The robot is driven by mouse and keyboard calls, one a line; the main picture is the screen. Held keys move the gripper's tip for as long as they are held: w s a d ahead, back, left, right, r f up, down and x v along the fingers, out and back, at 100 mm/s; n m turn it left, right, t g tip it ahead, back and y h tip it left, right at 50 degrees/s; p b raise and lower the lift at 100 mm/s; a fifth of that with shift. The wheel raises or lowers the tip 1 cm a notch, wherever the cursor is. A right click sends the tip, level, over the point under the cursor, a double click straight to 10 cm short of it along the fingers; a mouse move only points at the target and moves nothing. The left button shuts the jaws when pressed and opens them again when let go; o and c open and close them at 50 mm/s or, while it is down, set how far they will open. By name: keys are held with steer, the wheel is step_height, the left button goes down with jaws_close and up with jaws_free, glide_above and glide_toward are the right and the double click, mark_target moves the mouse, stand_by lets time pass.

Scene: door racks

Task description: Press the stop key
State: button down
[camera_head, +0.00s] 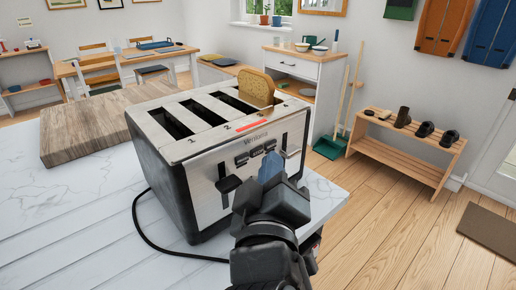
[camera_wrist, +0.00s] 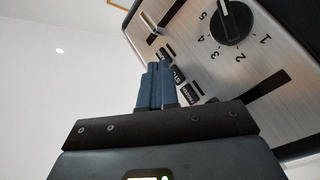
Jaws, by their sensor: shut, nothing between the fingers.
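A steel and black toaster (camera_head: 208,172) stands on the white marble counter, with one slice of bread (camera_head: 256,88) upright in its rightmost slot. Several small black keys sit on its front face. In the wrist view three keys form a row, and the middle one (camera_wrist: 179,76) seems to be lettered STOP, though the print is small. My gripper (camera_head: 270,168) is in front of this face, its blue fingers together and empty. In the wrist view the fingertips (camera_wrist: 155,72) are just beside the key row. I cannot tell whether they touch a key.
Another lever (camera_head: 228,184) juts out left of my gripper. A wooden board (camera_head: 85,135) lies behind the toaster, and its cord loops over the counter.

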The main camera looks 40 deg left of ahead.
steer(key=shift+d, duration=0.1)
steer(key=shift+s+d+p, duration=0.2)
steer(key=shift+d+p, duration=1.2)
steer(key=shift+d, duration=1)
